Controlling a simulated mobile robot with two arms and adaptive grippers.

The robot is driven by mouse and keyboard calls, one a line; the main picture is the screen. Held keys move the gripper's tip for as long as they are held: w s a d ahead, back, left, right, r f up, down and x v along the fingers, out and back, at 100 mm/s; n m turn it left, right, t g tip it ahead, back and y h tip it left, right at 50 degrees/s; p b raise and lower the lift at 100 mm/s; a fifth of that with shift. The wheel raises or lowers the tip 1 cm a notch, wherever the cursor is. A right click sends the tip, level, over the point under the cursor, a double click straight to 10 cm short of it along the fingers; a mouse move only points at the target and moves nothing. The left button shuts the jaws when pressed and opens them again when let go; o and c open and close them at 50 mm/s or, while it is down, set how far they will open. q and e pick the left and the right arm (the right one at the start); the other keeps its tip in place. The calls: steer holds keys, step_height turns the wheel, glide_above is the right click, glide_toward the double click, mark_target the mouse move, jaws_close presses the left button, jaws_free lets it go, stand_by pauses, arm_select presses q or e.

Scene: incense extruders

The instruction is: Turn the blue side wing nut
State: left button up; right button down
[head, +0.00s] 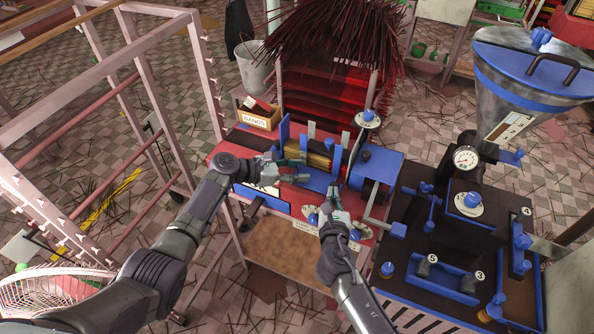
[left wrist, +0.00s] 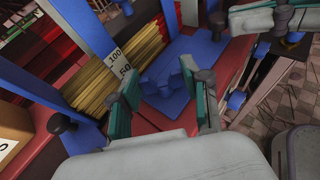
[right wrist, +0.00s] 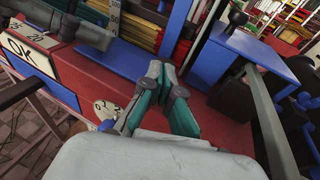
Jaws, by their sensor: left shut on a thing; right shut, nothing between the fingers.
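The blue wing nut (left wrist: 168,82) is a chunky blue piece with raised lobes at the front of the red bench, in the left wrist view. My left gripper (head: 302,170) has its green-padded fingers on either side of it, and it also shows in that wrist view (left wrist: 163,92). The left gripper is shut on the blue piece; the exact contact is partly hidden. My right gripper (head: 338,188) is shut and empty above the front of the bench. Its fingertips meet in the right wrist view (right wrist: 167,75).
A blue plate (head: 382,164) and a crank arm (right wrist: 262,115) are on the right. A dark machine with a gauge (head: 466,158) stands farther right. A cardboard box (head: 258,117) is at the back left.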

arm_select(q)
steer(key=shift+w+a+f+m+g, duration=0.1)
steer(key=shift+w+m+g, duration=0.05)
steer(key=shift+m+g, duration=0.35)
steer(key=shift+m+g+h, duration=0.3)
steer(key=shift+m+g, duration=0.1)
steer(key=shift+g, duration=0.1)
steer(key=o, duration=1.2)
steer(key=shift+c, duration=0.2)
steer(key=v, duration=1.2)
